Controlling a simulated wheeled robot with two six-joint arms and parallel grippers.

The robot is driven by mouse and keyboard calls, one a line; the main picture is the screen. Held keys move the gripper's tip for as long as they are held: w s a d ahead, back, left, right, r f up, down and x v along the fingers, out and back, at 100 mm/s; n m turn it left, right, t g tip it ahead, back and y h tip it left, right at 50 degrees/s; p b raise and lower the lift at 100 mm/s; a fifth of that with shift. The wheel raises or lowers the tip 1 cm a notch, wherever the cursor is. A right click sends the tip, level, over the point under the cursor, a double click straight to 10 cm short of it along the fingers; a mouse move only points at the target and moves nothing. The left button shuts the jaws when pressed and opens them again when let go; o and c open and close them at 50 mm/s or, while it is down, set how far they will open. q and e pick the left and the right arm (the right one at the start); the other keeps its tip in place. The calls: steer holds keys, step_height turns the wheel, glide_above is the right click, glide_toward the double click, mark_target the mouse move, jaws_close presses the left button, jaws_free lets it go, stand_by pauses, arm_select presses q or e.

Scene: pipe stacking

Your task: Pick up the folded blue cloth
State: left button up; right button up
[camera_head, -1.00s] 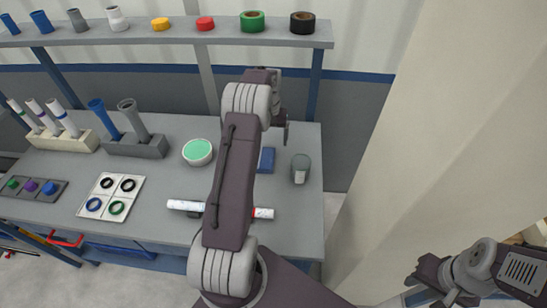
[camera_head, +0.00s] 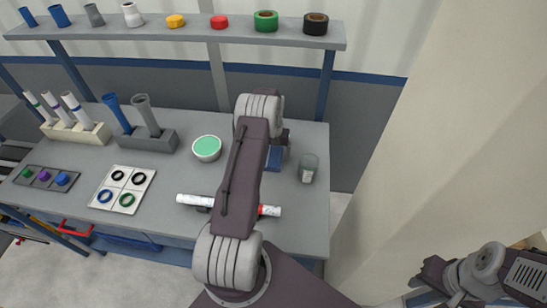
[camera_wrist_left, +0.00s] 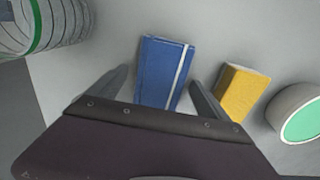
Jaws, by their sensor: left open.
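The folded blue cloth (camera_head: 273,159) lies on the grey table, partly hidden behind my left arm in the head view. In the left wrist view the cloth (camera_wrist_left: 163,72) is a flat blue rectangle with a white stripe near its right edge. My left gripper (camera_head: 281,142) is above it, open and empty. In the wrist view its two fingers (camera_wrist_left: 157,90) stand on either side of the cloth's near part. My right gripper (camera_head: 428,284) is at the lower right, off the table; its jaw state is unclear.
A yellow sponge-like block (camera_wrist_left: 241,91) lies right of the cloth in the wrist view, close to the right finger. A green-topped white bowl (camera_head: 207,148) and a clear jar (camera_head: 308,168) flank the cloth. A white tube (camera_head: 194,200) lies in front. A shelf (camera_head: 150,35) stands behind.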

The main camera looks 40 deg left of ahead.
mark_target(274, 157)
arm_select(q)
steer(key=shift+f, duration=0.4)
steer(key=c, duration=1.5)
steer(key=shift+o, duration=0.2)
steer(key=shift+r, duration=0.1)
steer(key=r, duration=0.3)
steer(key=r+b, duration=0.1)
steer(key=shift+s+d+r, duration=0.15)
steer(key=shift+d+r, duration=0.05)
steer(key=shift+d, duration=0.05)
steer(key=s+d+r+b, duration=0.1)
steer(key=s+d+r, duration=0.5)
steer(key=s+d, duration=0.1)
steer(key=shift+s+d+r, duration=0.25)
steer(key=shift+s+d, duration=0.1)
steer(key=shift+d, duration=0.15)
